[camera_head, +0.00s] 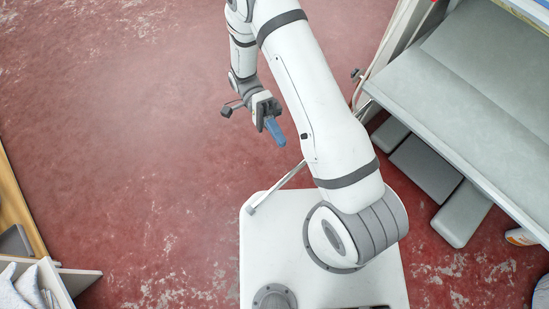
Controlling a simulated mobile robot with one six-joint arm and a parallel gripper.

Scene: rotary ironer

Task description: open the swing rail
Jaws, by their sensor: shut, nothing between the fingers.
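A thin grey bar (278,188), which looks like the swing rail, slants up from beside the white base top and passes behind my arm. It seems to come out again near the ironer's side, but my arm hides its middle, so I cannot tell how it is joined. My gripper (280,141) has blue fingers that are shut and empty.
The ironer (470,75) with its grey padded surface stands at the upper right, with grey pedals (425,168) below. An orange-and-white item (521,237) lies at the right edge. A white bin (70,280) with cloths is lower left. The red floor (120,130) at left is clear.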

